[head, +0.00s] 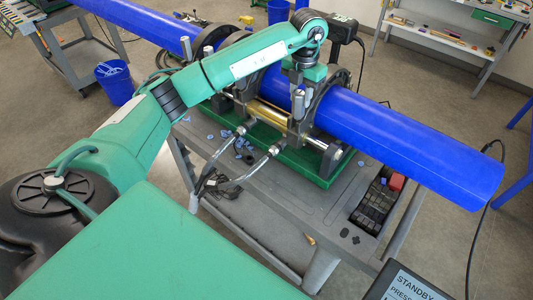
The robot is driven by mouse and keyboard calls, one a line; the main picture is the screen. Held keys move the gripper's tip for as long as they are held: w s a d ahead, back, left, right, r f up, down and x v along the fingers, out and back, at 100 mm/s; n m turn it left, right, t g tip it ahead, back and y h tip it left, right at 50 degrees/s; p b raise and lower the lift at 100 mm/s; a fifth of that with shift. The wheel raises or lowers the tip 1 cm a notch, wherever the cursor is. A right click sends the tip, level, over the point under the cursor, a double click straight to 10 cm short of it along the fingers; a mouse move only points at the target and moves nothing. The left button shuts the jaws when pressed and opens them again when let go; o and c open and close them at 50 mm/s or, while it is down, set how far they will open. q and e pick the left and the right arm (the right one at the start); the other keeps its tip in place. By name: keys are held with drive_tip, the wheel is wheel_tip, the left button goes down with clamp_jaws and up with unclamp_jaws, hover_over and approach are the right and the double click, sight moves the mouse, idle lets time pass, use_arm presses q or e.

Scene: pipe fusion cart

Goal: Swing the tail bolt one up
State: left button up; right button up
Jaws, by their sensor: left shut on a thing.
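The fusion machine has a green base (320,173) and dark clamp rings (330,100) around a long blue pipe (410,145). My left arm reaches over the pipe from the left, and its wrist points down at the clamps. My left gripper (298,88) is shut at the near side of the clamps, on what looks like a bolt (298,104), a silver upright piece. The wrist hides part of the clamps and of the grip. I cannot tell which bolt is tail bolt one. My right gripper is not in view.
Hoses with silver fittings (226,143) stick out over the grey cart (270,205). A tray of dark blocks (376,207) sits at the cart's right. A display (405,287) reads STANDBY. A blue bin (113,82) stands on the floor behind my arm.

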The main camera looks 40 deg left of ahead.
use_arm(q)
drive_tip(key=shift+w, duration=0.8)
drive_tip(key=shift+w+b, duration=0.25)
drive_tip(key=shift+b, duration=0.1)
drive_tip(key=shift+w, duration=0.15)
drive_tip(key=shift+w+d+f, duration=0.1)
drive_tip(key=shift+w+f, duration=0.05)
clamp_jaws()
drive_tip(key=shift+w+b, duration=0.3)
drive_tip(key=shift+w, duration=0.05)
drive_tip(key=shift+c, duration=2.2)
unclamp_jaws()
drive_tip(key=o, duration=2.2)
drive_tip(key=shift+c, duration=0.2)
